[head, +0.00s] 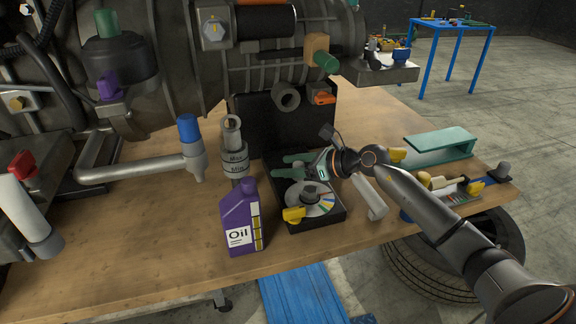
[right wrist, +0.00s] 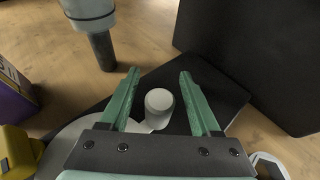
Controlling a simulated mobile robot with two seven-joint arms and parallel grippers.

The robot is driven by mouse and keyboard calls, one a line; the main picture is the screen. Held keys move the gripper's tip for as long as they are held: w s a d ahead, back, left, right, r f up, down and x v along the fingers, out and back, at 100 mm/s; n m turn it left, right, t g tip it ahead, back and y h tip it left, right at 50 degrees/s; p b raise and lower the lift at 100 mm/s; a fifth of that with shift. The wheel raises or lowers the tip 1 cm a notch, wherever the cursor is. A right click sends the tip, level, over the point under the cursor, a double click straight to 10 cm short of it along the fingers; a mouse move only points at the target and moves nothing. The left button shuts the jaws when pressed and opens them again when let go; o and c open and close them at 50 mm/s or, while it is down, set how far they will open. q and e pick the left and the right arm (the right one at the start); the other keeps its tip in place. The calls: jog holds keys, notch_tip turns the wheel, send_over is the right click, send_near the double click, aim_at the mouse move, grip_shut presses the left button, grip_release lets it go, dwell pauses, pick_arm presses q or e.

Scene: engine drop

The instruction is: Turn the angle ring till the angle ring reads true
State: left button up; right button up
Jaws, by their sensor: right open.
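The angle ring (head: 323,206) appears to be the pale disc with a coloured band, on a black base (head: 318,222) on the bench. A dark knob stands at its middle and a yellow tab (head: 293,214) at its front left. My right gripper (head: 291,166) is above the base's far part, behind the disc, fingers pointing left. In the right wrist view its green fingers (right wrist: 160,92) are open either side of a pale round peg (right wrist: 160,100), with gaps on both sides. The pale disc (right wrist: 72,140) is partly hidden by the gripper. My left gripper is not in view.
A purple oil bottle (head: 241,220) stands left of the base, with a grey Max/Min cylinder (head: 235,160) behind it. A black block (head: 262,125) stands behind. Bare bench is at front left.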

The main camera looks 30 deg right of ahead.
jog(key=shift+s, duration=0.1)
notch_tip(320, 180, up, 4)
jog(key=b, duration=0.2)
send_over(326, 187)
jog(key=shift+w+d, duration=0.15)
jog(key=shift+w, duration=0.05)
jog(key=shift+v, duration=0.75)
jog(key=shift+r, duration=0.1)
jog(key=shift+s, duration=0.15)
